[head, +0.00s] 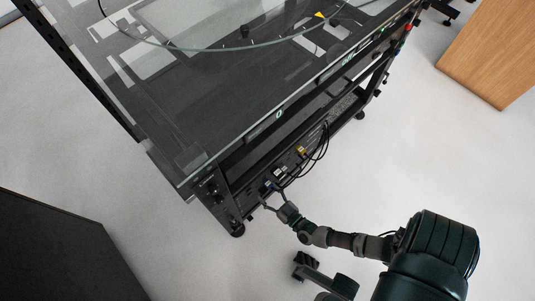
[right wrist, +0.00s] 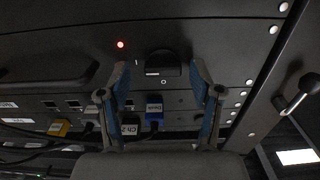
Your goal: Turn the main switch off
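The main switch (right wrist: 163,66) is a dark rocker in the black panel (right wrist: 75,28); a white circle mark shows just below it in the right wrist view. A red light (right wrist: 120,44) glows to its left. My right gripper (right wrist: 161,82) is open, with one finger on each side of the switch and nothing between them but the panel. I cannot tell whether the fingertips touch the panel. The switch is too small to make out there.
Plugs and cables, including a yellow plug (right wrist: 59,127) and a blue plug (right wrist: 154,113), sit just below the switch. A lever handle (right wrist: 298,95) is at the right. The glass-topped table (head: 230,90) stands above. A dark box (head: 60,250) is at lower left. Open floor lies right.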

